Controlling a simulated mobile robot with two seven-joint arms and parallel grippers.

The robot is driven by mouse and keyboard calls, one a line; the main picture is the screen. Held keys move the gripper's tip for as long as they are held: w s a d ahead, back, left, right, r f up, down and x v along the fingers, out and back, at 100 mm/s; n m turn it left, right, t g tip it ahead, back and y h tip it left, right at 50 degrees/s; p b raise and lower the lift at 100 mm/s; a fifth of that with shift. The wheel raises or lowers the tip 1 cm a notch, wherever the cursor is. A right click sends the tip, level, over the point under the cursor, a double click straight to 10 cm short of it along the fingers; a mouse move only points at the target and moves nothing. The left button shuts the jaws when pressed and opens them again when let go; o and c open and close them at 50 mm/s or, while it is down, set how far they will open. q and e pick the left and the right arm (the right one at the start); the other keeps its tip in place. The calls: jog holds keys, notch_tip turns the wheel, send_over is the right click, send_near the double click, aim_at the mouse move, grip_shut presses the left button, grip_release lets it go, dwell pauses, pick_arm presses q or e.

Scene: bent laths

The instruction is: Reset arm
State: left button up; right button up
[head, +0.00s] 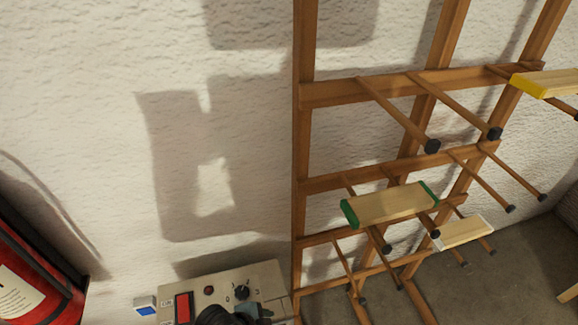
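Neither of my grippers shows clearly in the head view. A dark rounded part with a grey-green piece beside it (235,315) is cut off by the bottom edge, in front of a beige control box (262,279). I cannot tell whether it belongs to my arm. The box has a red switch (184,308) and a dark knob. A wooden rack (304,140) with black-tipped pegs stands against the wall. A lath with green ends (390,206), one with pale ends (466,232) and one with a yellow end (552,83) rest on its pegs.
A red cylinder with a white label (40,262) stands at the lower left. A small blue-and-white block (145,305) is left of the box. Grey floor (500,285) is open at the lower right. The rough white wall behind carries a large dark shadow.

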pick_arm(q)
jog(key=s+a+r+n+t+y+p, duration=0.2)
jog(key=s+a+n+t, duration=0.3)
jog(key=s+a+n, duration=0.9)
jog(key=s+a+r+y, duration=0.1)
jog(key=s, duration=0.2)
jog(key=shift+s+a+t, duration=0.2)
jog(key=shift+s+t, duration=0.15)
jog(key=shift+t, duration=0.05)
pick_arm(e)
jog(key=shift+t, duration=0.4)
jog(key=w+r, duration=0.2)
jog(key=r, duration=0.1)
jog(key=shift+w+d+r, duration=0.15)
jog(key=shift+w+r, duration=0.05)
